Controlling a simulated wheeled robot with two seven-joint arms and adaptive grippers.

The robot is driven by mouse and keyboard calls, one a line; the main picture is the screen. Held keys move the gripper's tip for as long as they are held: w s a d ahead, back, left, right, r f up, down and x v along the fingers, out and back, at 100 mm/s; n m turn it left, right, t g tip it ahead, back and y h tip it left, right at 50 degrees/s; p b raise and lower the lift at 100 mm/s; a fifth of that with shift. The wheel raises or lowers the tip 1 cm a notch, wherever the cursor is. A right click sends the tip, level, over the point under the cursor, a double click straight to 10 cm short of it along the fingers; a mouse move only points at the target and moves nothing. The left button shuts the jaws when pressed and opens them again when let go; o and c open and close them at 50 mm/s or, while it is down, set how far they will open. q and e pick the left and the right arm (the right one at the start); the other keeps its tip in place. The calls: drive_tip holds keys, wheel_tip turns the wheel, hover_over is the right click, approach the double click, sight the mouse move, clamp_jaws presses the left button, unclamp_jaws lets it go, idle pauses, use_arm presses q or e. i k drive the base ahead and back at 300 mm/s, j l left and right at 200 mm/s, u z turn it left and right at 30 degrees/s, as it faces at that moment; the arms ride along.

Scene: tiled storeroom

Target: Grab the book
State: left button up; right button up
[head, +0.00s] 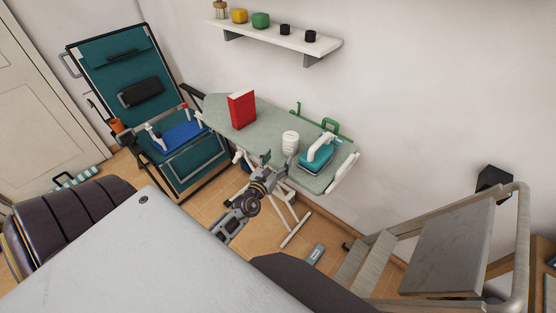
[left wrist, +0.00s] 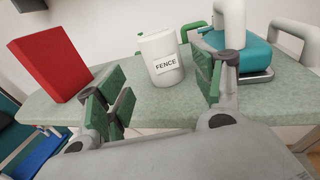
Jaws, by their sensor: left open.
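The red book (head: 242,110) stands upright on the far left part of the grey-green ironing board (head: 215,108). In the left wrist view the book (left wrist: 50,66) is at the upper left, outside my fingers. My left gripper (head: 266,161) is at the board's front edge, to the right of and nearer than the book. In the left wrist view my left gripper (left wrist: 160,92) is open, with green pads apart and nothing held. A white can marked FENCE (left wrist: 161,57) shows in line with the gap, seemingly beyond the fingertips. My right gripper is not in view.
A teal iron (head: 316,155) sits on the board, right of the white can (head: 290,143). A wall shelf (head: 290,40) with small items hangs above. The board between book and can is clear.

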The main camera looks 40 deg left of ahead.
sight(242, 103)
drive_tip(key=u, duration=1.5)
